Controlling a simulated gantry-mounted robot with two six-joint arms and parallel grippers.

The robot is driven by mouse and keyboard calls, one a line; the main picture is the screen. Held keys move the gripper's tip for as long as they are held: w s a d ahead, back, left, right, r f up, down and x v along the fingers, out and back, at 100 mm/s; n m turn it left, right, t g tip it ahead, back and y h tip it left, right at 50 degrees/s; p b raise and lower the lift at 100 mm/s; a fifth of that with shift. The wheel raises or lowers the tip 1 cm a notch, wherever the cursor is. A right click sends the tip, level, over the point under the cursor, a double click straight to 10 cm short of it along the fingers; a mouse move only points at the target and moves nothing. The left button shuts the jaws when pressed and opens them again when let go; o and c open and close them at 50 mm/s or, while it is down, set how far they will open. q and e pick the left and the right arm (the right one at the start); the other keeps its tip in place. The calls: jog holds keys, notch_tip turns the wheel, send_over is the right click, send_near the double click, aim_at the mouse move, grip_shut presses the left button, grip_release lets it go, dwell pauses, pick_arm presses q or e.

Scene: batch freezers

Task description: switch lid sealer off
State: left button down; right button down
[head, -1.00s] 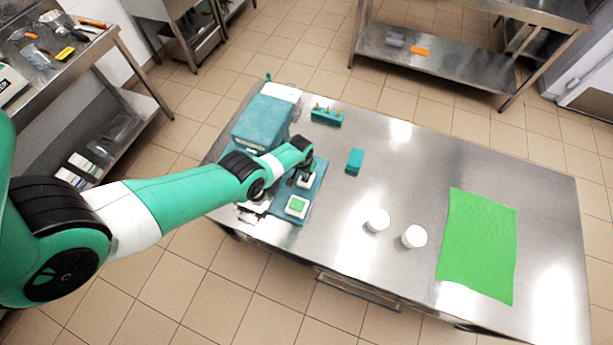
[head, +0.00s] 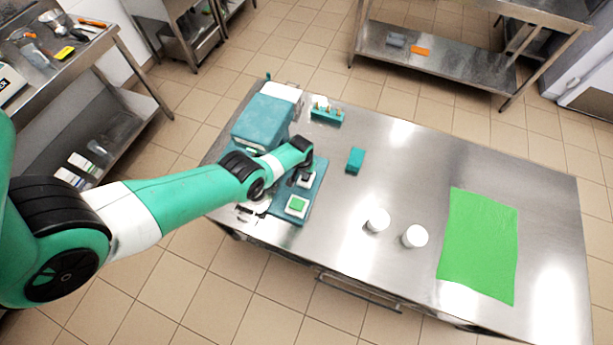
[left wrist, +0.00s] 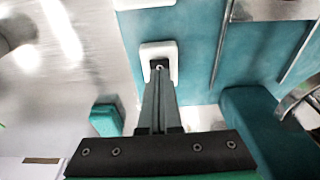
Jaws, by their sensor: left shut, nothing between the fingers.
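The lid sealer (head: 264,122) is a teal machine at the left end of the steel table. Its flat teal base carries two white-framed switches. The nearer one is a green switch (head: 296,206); the other is a dark switch (head: 306,181), whose white frame also shows in the left wrist view (left wrist: 172,52). My left gripper (head: 304,176) is shut and empty, its fingertips down at the dark switch. In the left wrist view the closed fingers (left wrist: 159,68) end inside that white frame and hide most of its middle. I cannot tell whether they press it. My right gripper is out of view.
A teal block (head: 355,160) and a teal holder (head: 327,114) with small pegs stand close by on the table (head: 400,160). Two white tubs (head: 377,220) and a green mat (head: 478,245) lie further right. The table between them is clear.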

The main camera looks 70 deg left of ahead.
pick_arm(q)
jog(key=shift+f+b, duration=0.6)
jog(key=shift+f, duration=0.1)
jog(key=shift+r, duration=0.1)
notch_tip(320, 180, up, 7)
jog(key=p, duration=0.7)
dwell(0.4)
